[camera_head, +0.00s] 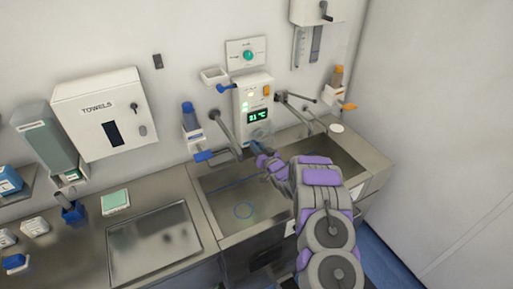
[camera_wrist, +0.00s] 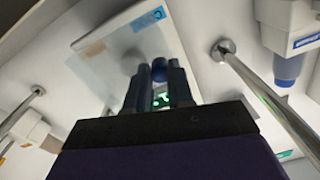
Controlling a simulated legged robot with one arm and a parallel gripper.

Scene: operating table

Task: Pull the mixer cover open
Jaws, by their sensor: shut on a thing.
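The mixer (camera_head: 254,101) is a white wall unit with a lit green display, above the sink. Its cover (camera_head: 260,132) looks like a small clear panel at the unit's lower part, partly hidden by my gripper. My gripper (camera_head: 257,151) reaches over the sink to this spot. In the wrist view, a translucent pale panel (camera_wrist: 112,48) with a blue mark fills the upper middle. A round blue knob (camera_wrist: 159,69) shows between my fingers, with the green display behind. My fingers are shut on it, as far as I can tell; how far the cover stands open is unclear.
Metal faucet arms (camera_head: 225,133) stand on both sides of the mixer; a rod (camera_wrist: 265,90) passes close on the right in the wrist view. A blue bottle dispenser (camera_head: 190,118) and an orange one (camera_head: 337,78) hang beside it. The left sink basin (camera_head: 243,190) is below.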

